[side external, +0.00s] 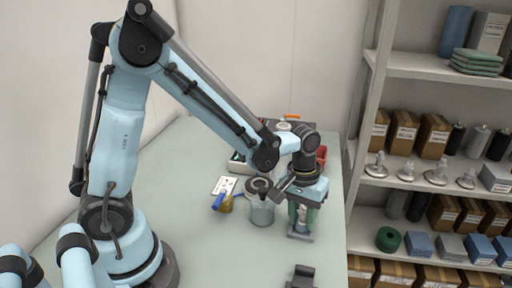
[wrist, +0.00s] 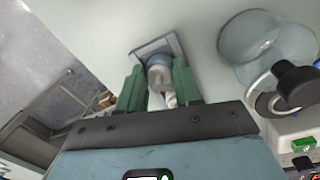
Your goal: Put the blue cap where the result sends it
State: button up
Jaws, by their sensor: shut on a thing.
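My gripper (side external: 301,222) points down over a small grey square base (side external: 300,236) to the right of the glass jar. In the wrist view its two green fingers (wrist: 159,84) are shut on a small blue-and-whitish piece, which appears to be the blue cap (wrist: 158,61). The grey base also shows beyond the fingertips in the wrist view (wrist: 176,44). The cap is mostly hidden between the fingers in the side view. I cannot tell whether it touches the base.
A clear glass jar (side external: 262,212) with a dark top stands close left of my gripper. Left of it are an amber-coloured item (side external: 227,206), a blue item (side external: 218,201) and a white card (side external: 223,185).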

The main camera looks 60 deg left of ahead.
jog(key=shift+f, duration=0.1)
jog(key=o, duration=0.8)
jog(key=shift+r, duration=3.5)
jog(key=s+a+r+m+t, duration=0.1)
jog(key=s+a+t, duration=0.1)
jog(key=s+a+r+m+t, duration=0.2)
jog(key=s+a+r+m+t+y, duration=0.1)
jog(key=s+a+r+m+t, duration=0.1)
jog(key=s, duration=0.1)
jog(key=shift+t, duration=0.3)
